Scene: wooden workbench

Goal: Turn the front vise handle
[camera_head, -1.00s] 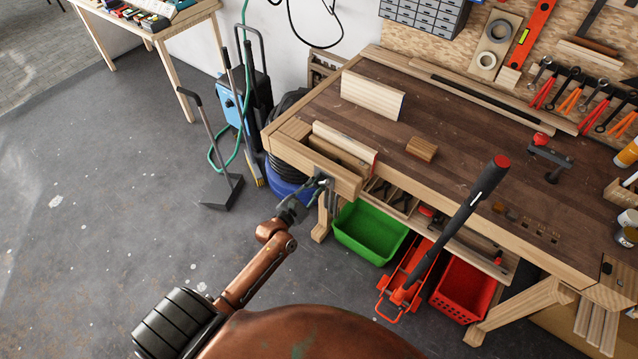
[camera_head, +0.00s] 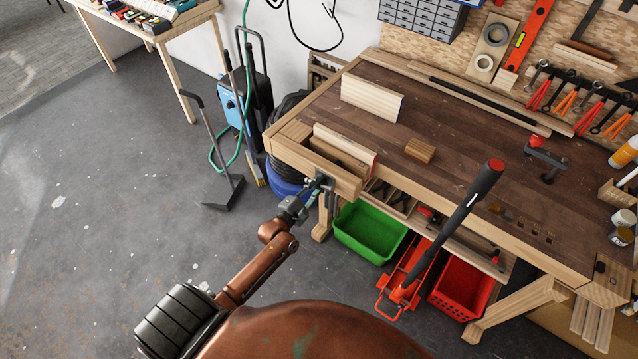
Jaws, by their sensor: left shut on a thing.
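The front vise (camera_head: 345,183) is the wooden jaw on the left front of the workbench (camera_head: 420,183), with a board upright in its gap. The metal vise handle (camera_head: 332,200) hangs at the jaw's outer face, small and partly covered by my gripper. My left gripper (camera_head: 317,188) is at the handle, shut on it, with the arm reaching up from the lower left. The fingertips are too small to make out clearly. My right gripper is out of view.
A green bin (camera_head: 370,232), a red pallet jack (camera_head: 408,285) and a red crate (camera_head: 464,289) stand under and before the bench. The jack's black handle (camera_head: 455,220) rises in front of the bench. A blue machine (camera_head: 236,105) stands left; open floor lies further left.

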